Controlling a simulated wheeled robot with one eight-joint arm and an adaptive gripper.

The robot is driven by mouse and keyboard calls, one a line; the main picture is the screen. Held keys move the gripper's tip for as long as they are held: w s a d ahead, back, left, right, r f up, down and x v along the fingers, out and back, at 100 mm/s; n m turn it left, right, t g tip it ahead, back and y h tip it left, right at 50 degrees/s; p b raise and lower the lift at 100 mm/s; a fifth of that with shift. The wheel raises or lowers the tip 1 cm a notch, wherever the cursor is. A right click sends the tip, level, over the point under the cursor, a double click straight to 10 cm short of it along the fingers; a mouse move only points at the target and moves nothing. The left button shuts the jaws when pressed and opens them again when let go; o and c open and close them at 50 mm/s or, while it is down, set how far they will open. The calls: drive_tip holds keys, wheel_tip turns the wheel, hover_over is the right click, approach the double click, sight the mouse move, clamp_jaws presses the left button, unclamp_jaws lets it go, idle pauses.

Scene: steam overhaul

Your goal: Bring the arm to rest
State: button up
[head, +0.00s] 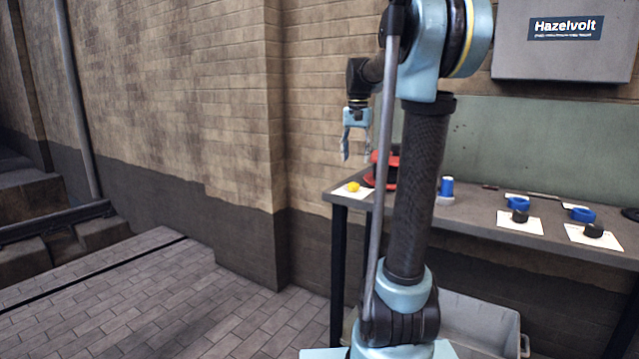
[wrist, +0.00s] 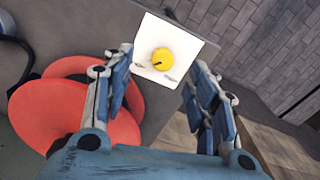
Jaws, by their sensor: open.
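My gripper (head: 356,155) hangs from my arm, fingers pointing down, above the left end of the workbench in the head view. In the wrist view its two fingers (wrist: 165,82) are spread apart with nothing between them. A yellow round piece (head: 353,187) lies below on a white card at the bench's left corner. In the wrist view the yellow piece (wrist: 162,59) shows on its white card (wrist: 182,34), beyond the fingertips and apart from them.
A red object (head: 392,170) stands on the bench (head: 465,215), partly hidden by my arm; the wrist view shows red discs (wrist: 60,115) beside the left finger. A blue and white cup (head: 446,187), blue rings (head: 519,203) and black pieces (head: 593,230) lie rightward. Brick wall behind; open floor (head: 150,300) left.

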drive_tip(key=s+f+n+t, duration=0.1)
drive_tip(key=s+f+n, duration=0.1)
drive_tip(key=s+f, duration=1.1)
drive_tip(key=s+f+n+t, duration=0.1)
drive_tip(key=s+f+n, duration=0.2)
drive_tip(key=s+f, duration=1)
drive_tip(key=s, duration=0.6)
drive_tip(key=shift+f, duration=0.3)
